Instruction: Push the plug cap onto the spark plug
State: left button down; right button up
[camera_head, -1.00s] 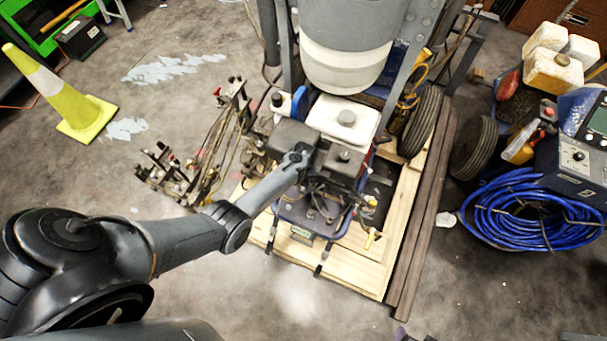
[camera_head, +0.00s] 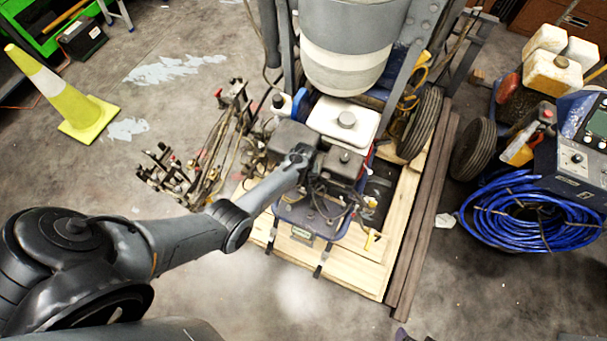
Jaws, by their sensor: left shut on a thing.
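My left arm reaches in from the left to the small engine (camera_head: 345,165) of the line striper. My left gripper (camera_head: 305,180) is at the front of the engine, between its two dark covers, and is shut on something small. The wrist hides most of the fingers and what they hold. I cannot make out the plug cap or the spark plug, nor whether they touch. My right gripper is not in view.
The striper stands on a wooden pallet (camera_head: 370,270) with dark beams along its right side. A blue hose coil (camera_head: 530,215) lies at the right. A yellow cone (camera_head: 62,92) stands at the left.

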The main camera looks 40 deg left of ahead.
pick_arm(q)
jog(key=shift+c, duration=2.4)
grip_release()
jog(key=shift+r, duration=0.15)
notch_tip(320, 180, up, 4)
jog(key=p, duration=0.4)
jog(key=shift+f, duration=0.2)
jog(key=shift+r+p, duration=1.6)
jog(key=shift+p, duration=0.1)
jog(key=shift+c, duration=0.5)
